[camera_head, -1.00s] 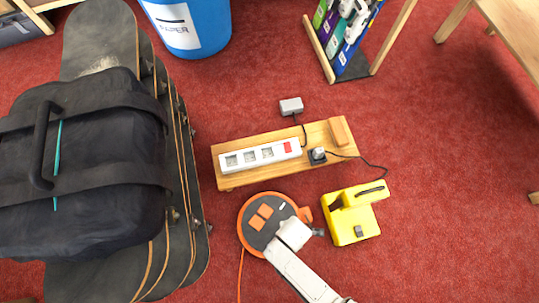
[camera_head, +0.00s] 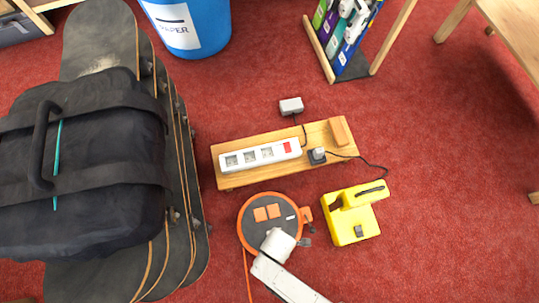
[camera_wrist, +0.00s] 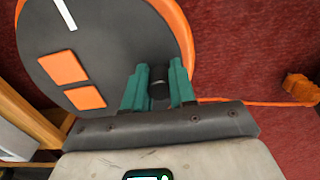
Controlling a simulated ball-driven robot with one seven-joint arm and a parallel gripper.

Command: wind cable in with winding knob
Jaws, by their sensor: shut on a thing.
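The cable reel (camera_head: 262,217) is a round grey disc with an orange rim and two orange squares, lying on the red carpet. In the wrist view, the reel's face (camera_wrist: 105,45) fills the upper left. My gripper (camera_wrist: 158,88) has teal fingers closed on the dark winding knob (camera_wrist: 158,86), which stands up from the disc. In the head view my white wrist covers the knob and the lower part of the reel. The orange cable (camera_head: 247,272) runs from the reel toward the bottom edge; it also shows in the wrist view (camera_wrist: 255,102).
A wooden board (camera_head: 225,181) with a white power strip (camera_head: 260,155) lies just behind the reel. A yellow tool (camera_head: 353,214) stands to the right. Stacked skateboards with a black bag (camera_head: 85,165) stand at left. Carpet at right is open.

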